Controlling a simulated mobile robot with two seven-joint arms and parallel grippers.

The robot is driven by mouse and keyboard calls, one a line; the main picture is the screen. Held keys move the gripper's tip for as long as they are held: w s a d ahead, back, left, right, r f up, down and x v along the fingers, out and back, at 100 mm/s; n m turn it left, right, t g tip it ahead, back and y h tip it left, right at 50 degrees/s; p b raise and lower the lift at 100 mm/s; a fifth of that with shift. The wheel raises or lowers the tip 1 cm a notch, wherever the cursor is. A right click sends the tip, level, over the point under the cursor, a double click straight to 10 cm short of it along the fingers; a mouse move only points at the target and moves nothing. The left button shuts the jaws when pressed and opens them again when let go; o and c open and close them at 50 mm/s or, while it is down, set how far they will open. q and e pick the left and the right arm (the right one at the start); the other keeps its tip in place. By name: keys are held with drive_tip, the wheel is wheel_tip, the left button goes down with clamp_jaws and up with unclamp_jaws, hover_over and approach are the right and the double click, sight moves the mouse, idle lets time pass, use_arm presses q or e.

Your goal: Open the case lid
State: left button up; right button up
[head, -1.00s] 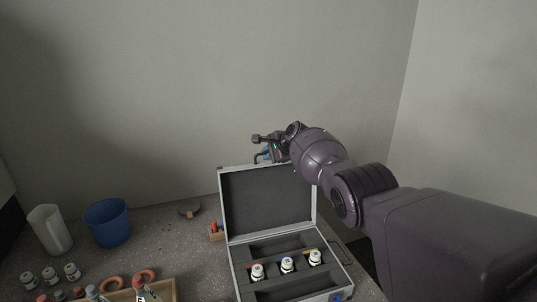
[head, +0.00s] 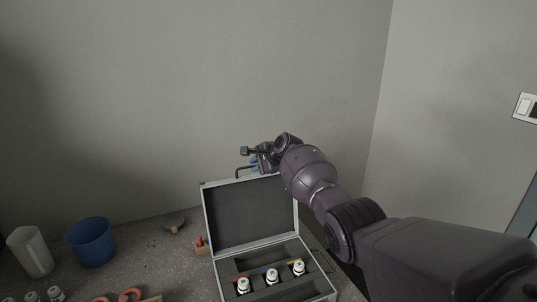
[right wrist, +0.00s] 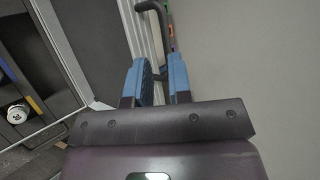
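The silver case (head: 222,268) stands on the bench with its lid (head: 245,215) raised upright, showing the dark lining. A dark bent handle (head: 240,172) sticks out at the lid's top edge; it also shows in the right wrist view (right wrist: 162,22). My right gripper (head: 254,160) is behind the lid's top edge, close to the handle. In the right wrist view its blue fingers (right wrist: 161,80) are apart, with a gap between them, and the handle's bar runs toward that gap. Whether they touch the bar is unclear. My left gripper is not in view.
Several white bottles (head: 271,277) stand in the case. Orange rings (head: 130,295) lie at the front left. The wall is close behind the case.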

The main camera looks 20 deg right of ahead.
drive_tip(key=v, duration=0.6)
drive_tip(key=shift+s+r+p, duration=0.15)
drive_tip(key=shift+s+p, duration=0.1)
drive_tip(key=shift+p, duration=0.05)
idle(0.5)
wheel_tip(320, 180, up, 8)
drive_tip(key=w+n+t+h, duration=0.2)
drive_tip(key=n+t, duration=0.3)
drive_tip(key=n, duration=0.3)
drive_tip(key=s+f+n+h, duration=0.1)
drive_tip(key=s+f+n, duration=0.2)
drive_tip(key=s+f, duration=0.9)
drive_tip(key=s+a+f+n+g+h+b, duration=0.1)
drive_tip(key=s+f+n, duration=0.2)
drive_tip(key=s+f, duration=1)
drive_tip(key=s+a+f+n+g+h, duration=0.1)
drive_tip(key=s+f+n, duration=0.2)
drive_tip(key=s+f, duration=1)
drive_tip(key=s, duration=1.2)
drive_tip(key=shift+s+a+b, duration=0.2)
drive_tip(key=shift+a+b, duration=0.05)
drive_tip(key=shift+b, duration=0.05)
